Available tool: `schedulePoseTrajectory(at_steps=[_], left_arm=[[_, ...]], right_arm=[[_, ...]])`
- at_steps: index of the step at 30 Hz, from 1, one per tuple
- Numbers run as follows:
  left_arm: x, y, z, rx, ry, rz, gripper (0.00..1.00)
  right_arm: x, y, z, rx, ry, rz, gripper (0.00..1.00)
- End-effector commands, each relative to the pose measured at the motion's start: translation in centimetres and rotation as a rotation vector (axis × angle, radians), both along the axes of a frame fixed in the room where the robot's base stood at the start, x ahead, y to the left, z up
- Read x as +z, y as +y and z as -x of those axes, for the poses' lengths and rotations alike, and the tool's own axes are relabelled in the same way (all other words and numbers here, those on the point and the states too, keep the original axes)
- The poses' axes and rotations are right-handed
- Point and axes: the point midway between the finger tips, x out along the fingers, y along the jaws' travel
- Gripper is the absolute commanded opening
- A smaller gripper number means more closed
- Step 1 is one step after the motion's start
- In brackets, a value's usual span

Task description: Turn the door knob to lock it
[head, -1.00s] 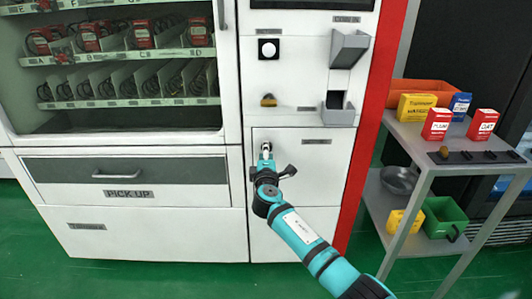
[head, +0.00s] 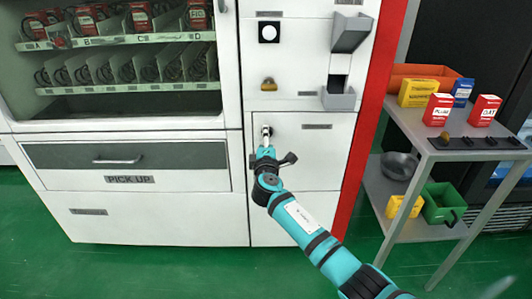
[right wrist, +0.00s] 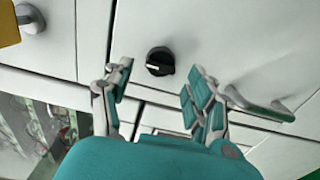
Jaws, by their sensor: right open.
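My right gripper (right wrist: 158,74) is open, with one finger on each side of the knob. A gap shows between the knob and each finger, so it does not hold the knob. In the head view my teal right arm reaches up to the door's upper left part, and the right gripper (head: 266,140) largely hides the knob. My left gripper is not in view.
Above the door are a brass knob (head: 268,84) and a grey tray (head: 338,97). A metal cart (head: 435,153) with boxes stands at the right.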

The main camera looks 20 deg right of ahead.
Motion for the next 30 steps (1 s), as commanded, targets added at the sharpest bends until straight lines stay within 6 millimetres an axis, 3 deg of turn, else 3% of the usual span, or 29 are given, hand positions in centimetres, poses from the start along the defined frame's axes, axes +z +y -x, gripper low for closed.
schedulePoseTrajectory(at_steps=[9, 15, 21, 30], left_arm=[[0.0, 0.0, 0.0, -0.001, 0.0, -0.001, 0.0], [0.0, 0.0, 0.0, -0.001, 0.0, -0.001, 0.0], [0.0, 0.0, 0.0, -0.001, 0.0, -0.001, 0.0], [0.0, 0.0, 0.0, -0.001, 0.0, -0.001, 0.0]], right_arm=[[-0.1, 1.8, 6.2, 0.003, 0.001, -0.002, 0.58], [-0.1, 2.7, 9.2, 0.002, 0.002, -0.002, 0.58], [-0.1, 3.0, 10.2, 0.001, 0.002, -0.001, 0.58], [0.0, 3.0, 10.2, 0.001, 0.001, 0.0, 0.58]])
